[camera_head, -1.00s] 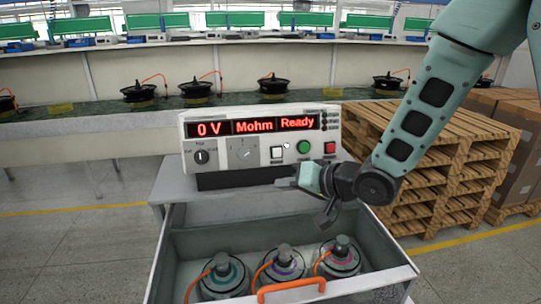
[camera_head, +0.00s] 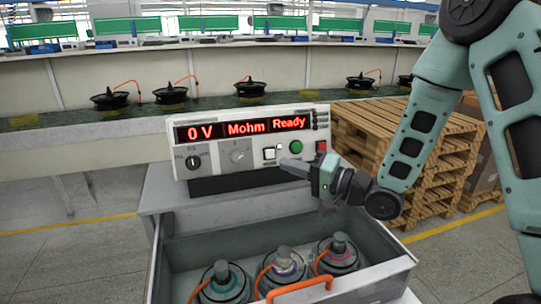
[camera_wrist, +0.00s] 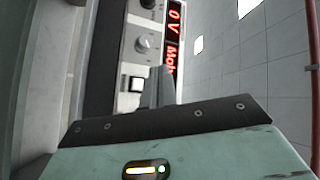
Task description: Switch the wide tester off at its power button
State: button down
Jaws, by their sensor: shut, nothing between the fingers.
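The wide tester (camera_head: 222,170) is a white box standing on a grey cart, its red display lit with "0 V", "Mohm" and "Ready". Its front has two knobs, a square white button (camera_head: 269,153), a round green button (camera_head: 296,146) and a red button (camera_head: 321,147). The labels are too small to read. My gripper (camera_head: 285,163) is shut and empty, in front of the panel just below and right of the white button. In the wrist view the closed fingers (camera_wrist: 159,86) point at the panel, beside the white button (camera_wrist: 137,84); contact cannot be told.
An open grey drawer (camera_head: 200,246) below the tester holds three hub motors with orange cables, and has an orange handle (camera_head: 300,288). Stacked wooden pallets (camera_head: 375,130) stand at the right. A long workbench with motors runs behind. The floor at the left is clear.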

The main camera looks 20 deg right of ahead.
jog(key=b, duration=0.1)
send_near(266, 153)
jog(key=shift+s+a+x, duration=0.15)
jog(key=shift+x, duration=0.7)
jog(key=shift+s+a+x, duration=0.1)
jog(key=shift+a+x, duration=0.05)
jog(key=shift+x, duration=0.7)
jog(key=shift+s+a+x, duration=0.1)
jog(key=shift+s+x, duration=0.05)
jog(key=shift+x, duration=0.7)
jog(key=shift+w+r, duration=0.1)
jog(key=shift+r, duration=0.05)
jog(key=shift+w, duration=0.35)
jog(key=shift+w, duration=0.4)
dwell(0.4)
dwell(0.4)
jog(key=shift+s+p, duration=0.3)
jog(key=shift+s, duration=0.55)
jog(key=shift+s+r+p, duration=0.2)
jog(key=shift+s, duration=0.6)
jog(key=shift+s+r+p, duration=0.15)
jog(key=shift+s+r, duration=0.1)
jog(key=shift+s, duration=0.6)
jog(key=shift+s+r+p, duration=0.2)
jog(key=shift+s, duration=0.6)
jog(key=shift+s, duration=0.1)
